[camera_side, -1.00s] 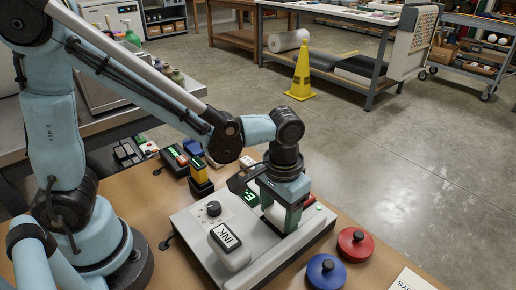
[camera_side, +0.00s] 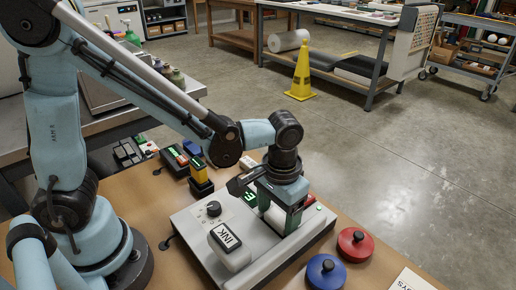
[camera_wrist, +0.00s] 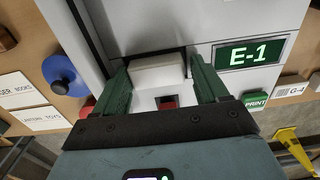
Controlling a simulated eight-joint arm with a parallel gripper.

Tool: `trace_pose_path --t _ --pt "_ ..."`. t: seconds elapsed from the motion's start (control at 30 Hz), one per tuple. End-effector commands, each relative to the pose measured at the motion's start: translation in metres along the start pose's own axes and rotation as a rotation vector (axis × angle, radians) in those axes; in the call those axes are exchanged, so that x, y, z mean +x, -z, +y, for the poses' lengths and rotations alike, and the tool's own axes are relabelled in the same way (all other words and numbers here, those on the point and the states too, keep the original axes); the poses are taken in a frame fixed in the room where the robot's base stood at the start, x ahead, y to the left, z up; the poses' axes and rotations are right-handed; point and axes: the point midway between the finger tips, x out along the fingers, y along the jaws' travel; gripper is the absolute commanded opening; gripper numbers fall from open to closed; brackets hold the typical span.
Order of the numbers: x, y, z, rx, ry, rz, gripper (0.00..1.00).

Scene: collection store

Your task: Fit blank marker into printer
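The printer (camera_side: 185,225) is a light grey box on the wooden bench, with a dark knob, a white INK block and a green display that reads E-1 in the wrist view (camera_wrist: 251,54). The blank marker appears to be the plain white block (camera_wrist: 158,72) at the printer's bay, partly over its dark opening.
A red knobbed disc (camera_side: 355,244) and a blue one (camera_side: 326,271) stand right of the printer. A green PRINT button (camera_wrist: 256,101) is beside the display. A yellow cone (camera_side: 301,73) stands on the open floor.

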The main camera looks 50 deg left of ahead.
Motion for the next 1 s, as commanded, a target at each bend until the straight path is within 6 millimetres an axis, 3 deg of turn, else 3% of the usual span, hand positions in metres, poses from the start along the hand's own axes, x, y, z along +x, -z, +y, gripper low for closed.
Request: trace_pose_path --t 0.47,1.0 --pt "-0.006 0.000 0.007 0.008 -0.019 0.004 0.93" --pt "-0.082 0.000 0.003 0.005 -0.012 0.003 0.93"
